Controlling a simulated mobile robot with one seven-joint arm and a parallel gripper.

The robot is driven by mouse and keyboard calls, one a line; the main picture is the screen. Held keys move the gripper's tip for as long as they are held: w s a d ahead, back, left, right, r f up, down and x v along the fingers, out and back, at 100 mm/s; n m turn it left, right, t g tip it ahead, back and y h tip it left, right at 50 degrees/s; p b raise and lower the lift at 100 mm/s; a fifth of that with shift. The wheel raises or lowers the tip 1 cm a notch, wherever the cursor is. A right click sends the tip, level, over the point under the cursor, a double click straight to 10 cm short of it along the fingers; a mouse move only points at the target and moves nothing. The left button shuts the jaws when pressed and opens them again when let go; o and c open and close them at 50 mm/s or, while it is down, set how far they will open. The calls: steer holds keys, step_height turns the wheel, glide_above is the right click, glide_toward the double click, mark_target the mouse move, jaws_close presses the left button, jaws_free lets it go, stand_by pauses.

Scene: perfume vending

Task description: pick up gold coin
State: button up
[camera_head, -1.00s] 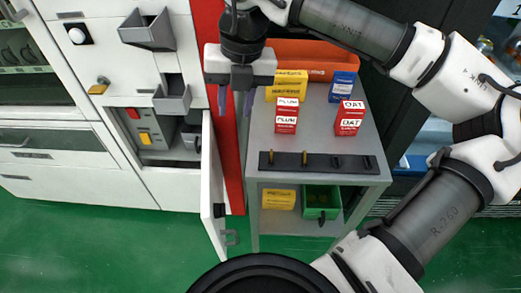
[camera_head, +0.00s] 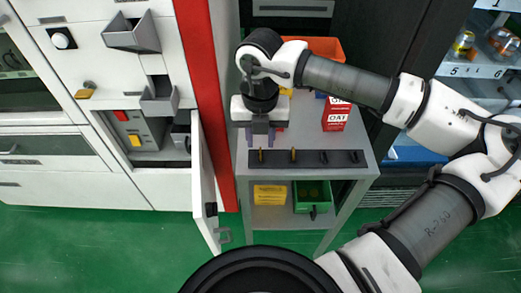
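Two gold coins stand on edge in the slots of a black strip holder (camera_head: 340,158) along the front of the grey cart top. The left gold coin (camera_head: 260,156) is directly below my gripper in the picture; the right gold coin (camera_head: 293,155) stands beside it. My gripper (camera_head: 261,142) points down with its two fingers apart, just behind and above the left coin. No coin shows between the fingers. I cannot tell the exact height of the fingertips above the holder.
A red box (camera_head: 336,117) stands on the cart top behind the holder. An orange bin (camera_head: 327,48) is at the back. The lower shelf holds a yellow box (camera_head: 270,194) and a green bin (camera_head: 312,192). An open white door (camera_head: 204,190) stands left of the cart.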

steer(key=shift+f, duration=1.4)
jaws_close()
